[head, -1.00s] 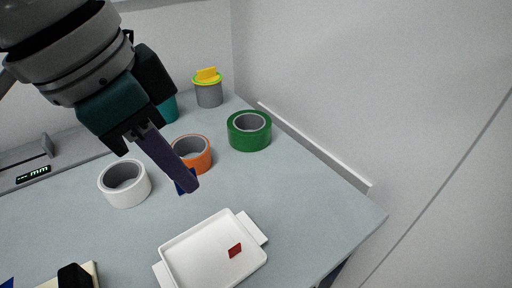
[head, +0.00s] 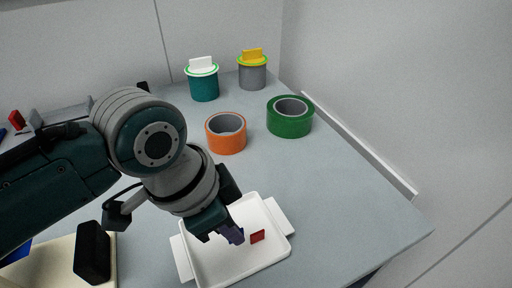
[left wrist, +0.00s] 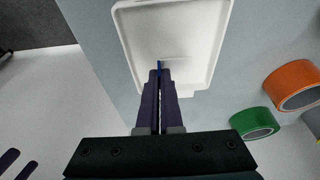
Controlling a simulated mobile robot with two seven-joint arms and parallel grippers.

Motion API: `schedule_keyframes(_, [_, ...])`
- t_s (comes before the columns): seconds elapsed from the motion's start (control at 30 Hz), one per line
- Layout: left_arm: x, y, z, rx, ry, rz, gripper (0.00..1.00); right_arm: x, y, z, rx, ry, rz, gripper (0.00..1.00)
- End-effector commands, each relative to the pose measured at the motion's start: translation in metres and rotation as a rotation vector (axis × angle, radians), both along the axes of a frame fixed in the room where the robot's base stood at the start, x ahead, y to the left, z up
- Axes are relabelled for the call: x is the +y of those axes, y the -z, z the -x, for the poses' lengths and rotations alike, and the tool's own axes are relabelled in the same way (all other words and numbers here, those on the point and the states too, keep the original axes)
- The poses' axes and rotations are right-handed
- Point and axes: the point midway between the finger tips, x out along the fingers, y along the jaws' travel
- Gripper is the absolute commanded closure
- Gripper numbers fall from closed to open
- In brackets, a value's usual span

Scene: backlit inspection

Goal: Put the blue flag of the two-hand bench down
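In the head view the fingers hide the flag. My right gripper shows only in the left wrist view, as two separated purple fingers (left wrist: 14,163) at the lower left, empty.
Orange (head: 226,134) and green (head: 290,117) tape rolls stand behind the tray. Teal (head: 203,85) and grey (head: 252,76) lidded pots stand at the back. A black block (head: 92,252) is on a cream board at lower left. The bench right of the tray is clear.

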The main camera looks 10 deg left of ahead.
Motion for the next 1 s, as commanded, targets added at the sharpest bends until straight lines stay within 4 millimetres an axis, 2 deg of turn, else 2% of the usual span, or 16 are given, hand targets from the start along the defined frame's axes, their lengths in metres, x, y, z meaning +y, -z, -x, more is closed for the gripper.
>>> schedule_keyframes(0.03, [0.0, 0.012, 0.001, 0.005, -0.001, -0.001, 1.0, 0.0, 0.007, 0.0, 0.0, 0.0, 0.0, 0.0])
schedule_keyframes(0.17, [0.0, 0.028, 0.001, 0.003, 0.0, 0.0, 1.0, 0.0, 0.012, 0.0, 0.001, 0.0, 0.001, 0.0])
schedule_keyframes(0.57, [0.0, 0.032, 0.001, 0.002, 0.0, 0.0, 1.0, -0.002, 0.013, 0.0, 0.001, -0.004, 0.009, 0.0])
schedule_keyframes(0.83, [0.0, 0.031, 0.0, 0.001, 0.0, 0.0, 0.69, -0.002, 0.012, 0.0, 0.0, -0.004, 0.009, 0.0])
schedule_keyframes(1.0, [0.0, 0.031, 0.0, 0.002, 0.001, 0.0, 0.68, -0.002, 0.012, 0.0, 0.0, -0.004, 0.008, 0.0])
